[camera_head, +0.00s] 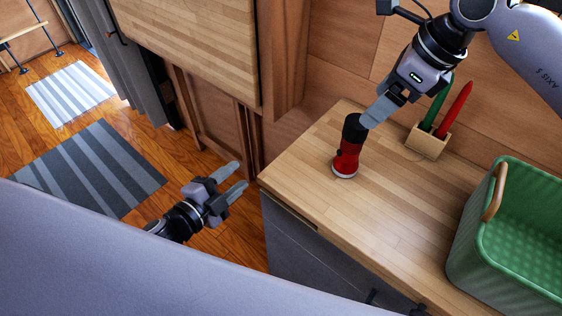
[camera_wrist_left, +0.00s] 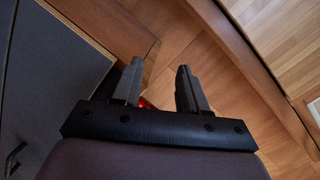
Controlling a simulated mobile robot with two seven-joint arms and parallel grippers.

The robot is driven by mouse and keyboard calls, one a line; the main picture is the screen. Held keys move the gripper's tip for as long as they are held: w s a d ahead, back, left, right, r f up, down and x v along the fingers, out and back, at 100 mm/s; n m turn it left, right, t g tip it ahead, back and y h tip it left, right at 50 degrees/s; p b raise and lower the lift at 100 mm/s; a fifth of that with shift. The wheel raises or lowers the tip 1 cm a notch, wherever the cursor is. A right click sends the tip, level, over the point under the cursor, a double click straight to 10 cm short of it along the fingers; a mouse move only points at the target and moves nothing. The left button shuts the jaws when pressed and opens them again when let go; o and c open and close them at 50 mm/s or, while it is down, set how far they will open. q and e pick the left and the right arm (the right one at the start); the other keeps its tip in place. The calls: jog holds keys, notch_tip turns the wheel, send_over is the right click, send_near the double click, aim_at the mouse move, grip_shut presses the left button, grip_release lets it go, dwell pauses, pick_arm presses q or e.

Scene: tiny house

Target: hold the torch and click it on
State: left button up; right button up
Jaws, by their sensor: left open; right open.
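The red torch (camera_head: 345,163) with a black upper part stands upright on the wooden countertop (camera_head: 300,170), near its left side. My right gripper (camera_head: 369,118) reaches down from the upper right, with its fingertips at the torch's black top. It is open; whether it touches the torch I cannot tell. My left gripper (camera_head: 238,178) is open and empty, out over the floor to the left of the counter. Its two fingers also show apart in the left wrist view (camera_wrist_left: 158,88). A small red patch (camera_wrist_left: 146,103) behind them is mostly hidden; I cannot tell what it is.
A wooden holder (camera_head: 427,142) with a green and a red stick-like item stands close behind my right gripper. A green basket (camera_head: 500,250) with a wooden handle takes up the counter's right side. The counter between torch and basket is clear. Striped rugs (camera_head: 95,170) lie on the floor.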

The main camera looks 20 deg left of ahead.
pick_arm(q)
jog(key=d+r+m+g+h, duration=0.1)
jog(key=d+r+m+h, duration=0.1)
jog(key=m, duration=0.4)
jog(key=w+d+r+m+g+h, duration=0.1)
jog(key=d+r+m+g+h, duration=0.1)
jog(key=d+m+h, duration=0.2)
jog(key=w+d+r+m+g+h, duration=0.1)
jog(key=d+r+m+g+h, duration=0.1)
jog(key=m, duration=0.6)
jog(key=shift+w+d+r+m+h, duration=0.15)
jog(key=shift+d+h, duration=0.25)
jog(key=shift+h, duration=0.05)
jog(key=shift+w+d+r+m+h, duration=0.1)
jog(key=shift+d+m+h, duration=0.05)
jog(key=shift+d+h, duration=0.3)
jog(key=shift+s+d+r+m, duration=0.1)
jog(key=shift+s+d+m, duration=0.1)
jog(key=shift+m, duration=0.1)
jog(key=shift+d+g, duration=0.1)
jog(key=shift+g, duration=0.2)
pick_arm(e)
send_over(350, 151)
jog(key=w, duration=0.2)
notch_tip(350, 151, down, 7)
jog(key=shift+d+r, duration=0.1)
jog(key=shift+r, duration=0.05)
jog(key=c, duration=1.2)
pick_arm(q)
grip_shut()
